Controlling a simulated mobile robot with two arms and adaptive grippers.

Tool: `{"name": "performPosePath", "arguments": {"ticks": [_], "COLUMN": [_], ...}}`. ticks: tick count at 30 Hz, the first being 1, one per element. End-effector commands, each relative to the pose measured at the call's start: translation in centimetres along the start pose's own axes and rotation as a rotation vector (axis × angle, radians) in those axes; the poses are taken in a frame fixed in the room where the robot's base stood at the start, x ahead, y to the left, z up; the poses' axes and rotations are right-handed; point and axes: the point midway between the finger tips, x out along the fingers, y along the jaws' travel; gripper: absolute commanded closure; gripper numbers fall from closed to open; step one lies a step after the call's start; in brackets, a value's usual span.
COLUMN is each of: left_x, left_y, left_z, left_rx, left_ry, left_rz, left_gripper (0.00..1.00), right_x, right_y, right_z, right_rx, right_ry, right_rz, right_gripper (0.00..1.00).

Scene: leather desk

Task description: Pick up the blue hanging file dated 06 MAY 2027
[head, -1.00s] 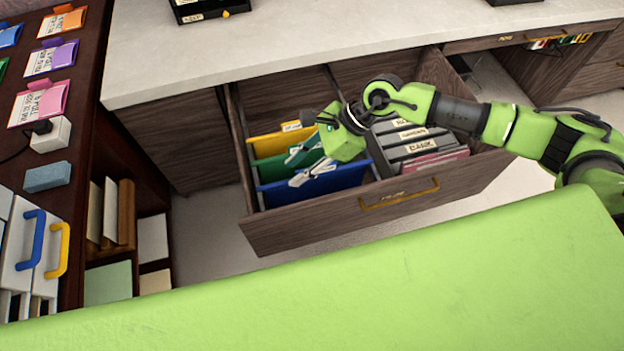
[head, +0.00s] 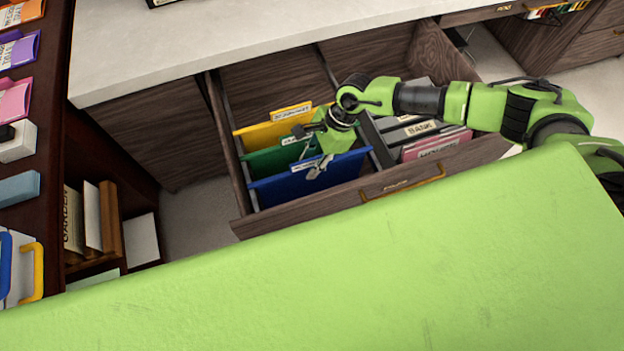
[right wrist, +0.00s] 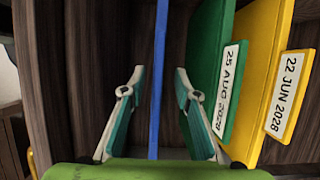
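The blue hanging file (head: 290,190) hangs at the front of the left compartment of the open drawer. Its label is too small to read in the head view. My right gripper (head: 310,152) is over this file, fingers open. In the right wrist view, the blue file (right wrist: 158,60) shows edge-on as a thin strip between the two spread fingers (right wrist: 159,78), with a gap on each side. Its date is not visible there. My left gripper is not in view.
Behind the blue file hang a green file (head: 262,163) labelled 25 AUG 2028 and a yellow file (head: 262,133) labelled 22 JUN 2028. The right compartment holds dark binders (head: 412,132) and pink folders (head: 440,146). The wooden drawer front (head: 290,214) stands close in front.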

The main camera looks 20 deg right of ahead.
Motion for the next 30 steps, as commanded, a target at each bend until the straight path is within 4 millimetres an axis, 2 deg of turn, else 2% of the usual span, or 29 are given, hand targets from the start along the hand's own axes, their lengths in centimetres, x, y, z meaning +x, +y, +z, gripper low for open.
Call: {"name": "performPosePath", "arguments": {"ticks": [3,9,18,21,22,30], "left_x": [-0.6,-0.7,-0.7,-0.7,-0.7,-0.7], "left_y": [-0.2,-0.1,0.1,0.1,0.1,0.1], "left_z": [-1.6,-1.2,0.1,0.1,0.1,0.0], "left_rx": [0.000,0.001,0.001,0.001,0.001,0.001], "left_ry": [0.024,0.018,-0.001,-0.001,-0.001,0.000], "left_rz": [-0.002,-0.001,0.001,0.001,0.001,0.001], "left_gripper": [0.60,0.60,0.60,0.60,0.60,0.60], "right_x": [1.7,4.4,4.8,4.8,4.8,4.8], "right_y": [0.4,0.4,0.4,0.4,0.4,0.3], "right_z": [-0.1,-0.2,-0.3,-0.3,-0.3,-0.2], "right_rx": [0.000,0.000,0.000,0.001,0.001,0.001], "right_ry": [0.001,0.000,0.000,0.000,0.000,-0.001], "right_rz": [0.005,0.002,0.001,0.001,0.001,0.000], "right_gripper": [0.71,0.71,0.71,0.97,1.00,1.00]}}
